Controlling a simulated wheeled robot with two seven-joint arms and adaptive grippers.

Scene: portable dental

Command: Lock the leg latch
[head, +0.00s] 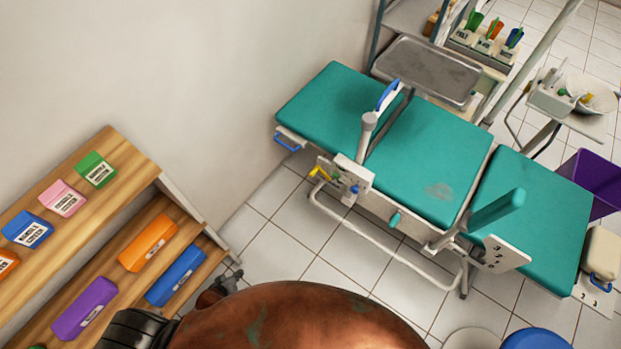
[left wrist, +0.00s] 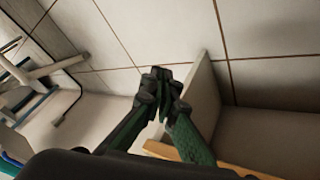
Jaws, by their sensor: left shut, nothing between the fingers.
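The green-padded portable dental chair (head: 425,165) stands on the tiled floor, with white metal brackets and tube legs. A yellow lever (head: 319,172) sits on its near-side bracket. A blue loop handle (head: 287,142) hangs at its left end, and another blue loop (head: 601,281) is by a numbered plate at its right end. I cannot tell which of these is the leg latch. My left gripper (head: 232,277) is low beside the shelf, well apart from the chair. In the left wrist view its fingertips (left wrist: 161,75) are together and empty. My right gripper is out of view.
A wooden shelf (head: 133,152) with several colored boxes stands at the left. A metal tray (head: 426,70) and a purple bin (head: 597,183) are beyond the chair. A blue round lid (head: 537,340) is at the bottom right. Open tiled floor (head: 285,235) lies between shelf and chair.

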